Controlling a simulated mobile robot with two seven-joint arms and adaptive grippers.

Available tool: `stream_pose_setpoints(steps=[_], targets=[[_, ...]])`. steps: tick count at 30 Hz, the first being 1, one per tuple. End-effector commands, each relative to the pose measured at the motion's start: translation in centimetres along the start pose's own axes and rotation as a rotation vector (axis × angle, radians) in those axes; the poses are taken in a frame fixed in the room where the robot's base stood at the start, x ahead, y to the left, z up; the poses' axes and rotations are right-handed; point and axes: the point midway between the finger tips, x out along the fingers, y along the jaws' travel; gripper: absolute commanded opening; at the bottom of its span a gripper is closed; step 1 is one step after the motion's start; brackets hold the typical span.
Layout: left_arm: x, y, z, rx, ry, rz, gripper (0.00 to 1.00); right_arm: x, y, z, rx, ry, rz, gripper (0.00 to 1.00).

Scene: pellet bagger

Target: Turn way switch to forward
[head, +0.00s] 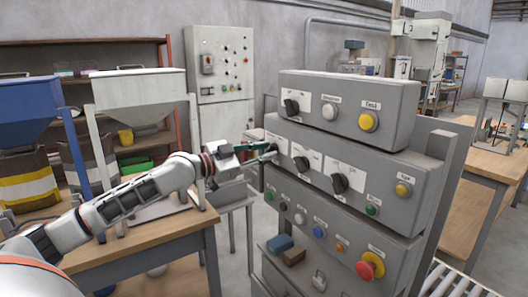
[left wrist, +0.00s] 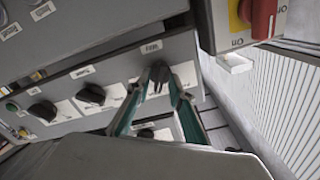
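My left gripper (head: 268,150) is at the left end of the middle tier of the grey control panel (head: 385,185). In the left wrist view, turned upside down, the two green-edged fingers of my left gripper (left wrist: 159,82) stand on either side of a black rotary knob (left wrist: 158,72). Whether they press on it is unclear. The label by this knob is too small to read. Two more black knobs sit on the same tier, the middle one (head: 301,163) and the right one (head: 340,183). My right gripper is not in view.
The top tier carries another black knob (head: 291,106) and a yellow button (head: 368,121). The lower tier has several small buttons and a red emergency stop (head: 369,266). A red switch on yellow (left wrist: 262,15) is near the fingers. A wooden table (head: 180,228) stands left.

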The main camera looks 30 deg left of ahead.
Motion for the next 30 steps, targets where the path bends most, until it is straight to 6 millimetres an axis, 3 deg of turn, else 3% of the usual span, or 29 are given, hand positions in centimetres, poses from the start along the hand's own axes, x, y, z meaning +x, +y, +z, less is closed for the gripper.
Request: stream_pose_setpoints(steps=[2, 17, 30], targets=[[0.0, 0.0, 0.0, 0.0, 0.0, 0.0, 0.0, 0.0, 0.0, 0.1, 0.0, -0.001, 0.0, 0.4], [0.0, -0.1, -0.2, -0.068, 0.001, 0.0, 0.0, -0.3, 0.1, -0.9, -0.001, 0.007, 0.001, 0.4], [0.0, -0.2, -0.2, -0.424, 0.0, 0.0, 0.0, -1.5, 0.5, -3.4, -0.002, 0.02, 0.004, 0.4]])
